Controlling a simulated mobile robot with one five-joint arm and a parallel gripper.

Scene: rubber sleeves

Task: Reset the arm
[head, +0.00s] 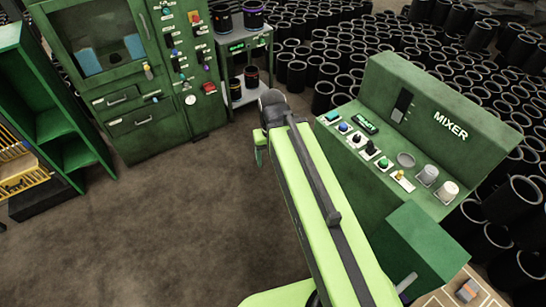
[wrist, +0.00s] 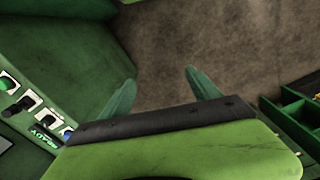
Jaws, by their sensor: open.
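My light green arm reaches away from me across the middle of the head view. My gripper (head: 259,147) is at its far end, partly hidden behind the arm. In the wrist view my gripper (wrist: 160,76) shows two green fingers spread apart, with bare floor between and beyond them. Nothing is between the fingers.
The green mixer console (head: 425,135) with knobs and buttons stands close on the right of my arm; its panel (wrist: 22,105) shows left in the wrist view. A green machine cabinet (head: 120,75), small trolley (head: 243,97) and shelf (head: 65,125) stand beyond. Brown floor (head: 190,210) is clear.

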